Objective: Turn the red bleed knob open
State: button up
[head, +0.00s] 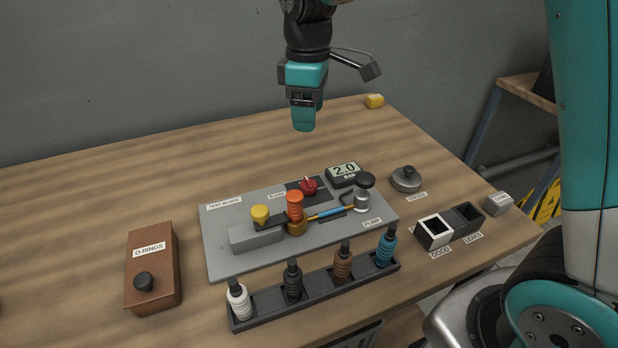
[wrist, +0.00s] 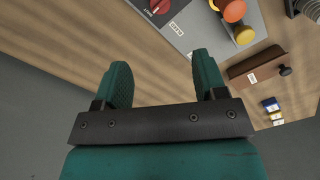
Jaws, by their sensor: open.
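The red bleed knob (head: 308,185) sits on a dark plate at the back of the grey test block (head: 222,240), beside the BLEED label. It has a pale pointer mark on top. In the wrist view the red knob (wrist: 157,5) shows at the top edge, partly cut off, with its label upside down. My gripper (head: 303,122) hangs above the table behind the test block, apart from the knob. In the wrist view its two teal fingers (wrist: 160,80) are spread with nothing between them.
A gauge reading 2.0 (head: 343,172) stands right of the knob. An orange fitting (head: 295,207) and a yellow knob (head: 260,215) stand in front. A rack (head: 320,296) holds several bottles. A brown O-RINGS box (head: 160,255) is at left. The back left table is clear.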

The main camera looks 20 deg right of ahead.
aim_at(309, 181)
notch_tip(309, 181, down, 17)
jog(key=shift+p, duration=0.4)
jog(key=c, duration=0.9)
